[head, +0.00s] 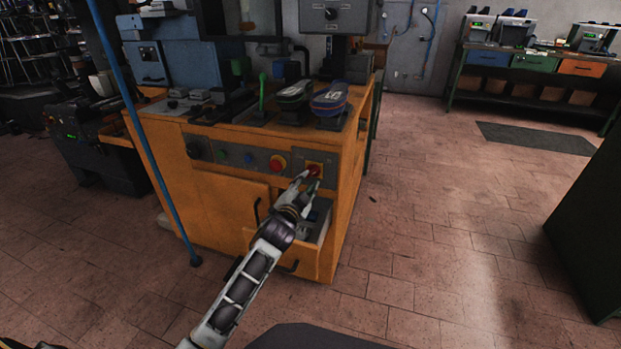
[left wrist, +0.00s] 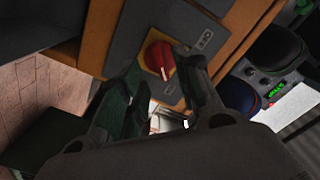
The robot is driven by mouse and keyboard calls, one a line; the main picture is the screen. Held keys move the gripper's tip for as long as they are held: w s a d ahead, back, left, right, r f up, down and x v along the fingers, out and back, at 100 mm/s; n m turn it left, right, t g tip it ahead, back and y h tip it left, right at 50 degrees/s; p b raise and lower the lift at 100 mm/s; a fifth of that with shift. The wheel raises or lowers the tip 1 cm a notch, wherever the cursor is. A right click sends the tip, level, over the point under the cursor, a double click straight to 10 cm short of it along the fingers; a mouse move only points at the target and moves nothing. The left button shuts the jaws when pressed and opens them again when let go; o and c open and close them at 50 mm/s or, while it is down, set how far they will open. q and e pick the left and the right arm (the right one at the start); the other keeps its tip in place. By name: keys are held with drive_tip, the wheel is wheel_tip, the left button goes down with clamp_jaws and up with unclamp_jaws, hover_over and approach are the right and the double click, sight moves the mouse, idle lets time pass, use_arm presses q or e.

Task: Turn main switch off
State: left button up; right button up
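The main switch is a red rotary knob on a yellow plate at the right end of the grey control panel on the orange heel press (head: 225,212). In the left wrist view the red knob (left wrist: 158,56) shows between the fingers, with a white mark on it. My left gripper (head: 311,174) is at the switch, partly covering it in the head view. In the left wrist view the left gripper (left wrist: 165,85) is open, one finger on each side of the knob; I cannot tell whether they touch it. My right gripper is in neither view.
A red emergency button (head: 277,163) sits left of the switch on the panel. An open drawer (head: 310,250) juts out below it. Shoes (head: 330,98) stand on the press top. A blue pole (head: 145,140) rises at left.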

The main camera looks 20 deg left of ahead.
sight(311, 175)
use_arm(q)
drive_tip(key=shift+w+b, duration=0.5)
drive_tip(key=shift+w, duration=1.8)
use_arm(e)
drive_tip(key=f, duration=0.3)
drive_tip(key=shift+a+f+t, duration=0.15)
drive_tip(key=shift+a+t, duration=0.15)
